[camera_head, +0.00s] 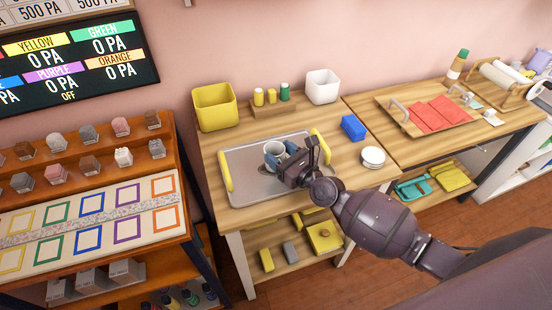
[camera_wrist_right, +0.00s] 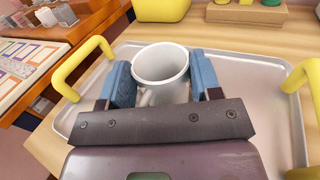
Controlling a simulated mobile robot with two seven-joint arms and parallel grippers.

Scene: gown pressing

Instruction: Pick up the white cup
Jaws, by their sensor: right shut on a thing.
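The white cup (camera_wrist_right: 160,64) stands upright between the two blue fingers of my right gripper (camera_wrist_right: 162,82) in the right wrist view. The fingers press on its left and right sides, and the gripper is shut on it. In the head view the cup (camera_head: 272,149) shows at the left of my right gripper (camera_head: 277,156), partly hidden by the fingers. The cup is over the grey metal tray (camera_head: 246,184) with yellow handles; I cannot tell whether it touches the tray. My left gripper is not in view.
A yellow bin (camera_head: 214,108), a white bin (camera_head: 322,87) and small bottles on a wooden stand (camera_head: 272,108) are behind the tray. A blue block (camera_head: 353,127) and a white round stack (camera_head: 373,157) lie to its right. A wooden tray (camera_head: 410,125) holds red cloths further right.

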